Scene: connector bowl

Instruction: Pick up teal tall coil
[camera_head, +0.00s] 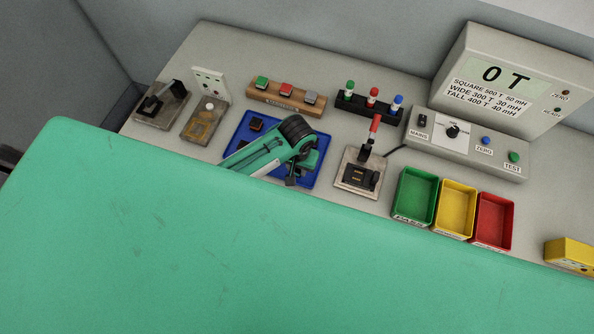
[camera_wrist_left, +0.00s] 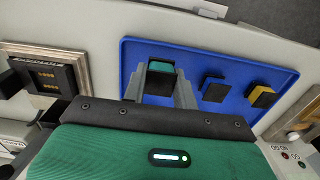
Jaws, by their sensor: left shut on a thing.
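The teal tall coil (camera_wrist_left: 161,67) shows between my left gripper's fingers in the left wrist view, with a teal top and a dark body. My left gripper (camera_wrist_left: 161,92) is shut on it, over the blue tray (camera_wrist_left: 220,68). In the head view my left gripper (camera_head: 292,180) reaches down over the right part of the blue tray (camera_head: 237,131); the arm hides most of the coil there. I cannot tell whether the coil touches the tray. My right gripper is in neither view.
A red-lever fixture (camera_head: 359,175) is right of the tray, then green (camera_head: 397,193), yellow (camera_head: 452,234) and red (camera_head: 490,243) bins. A button block (camera_head: 285,100) stands behind.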

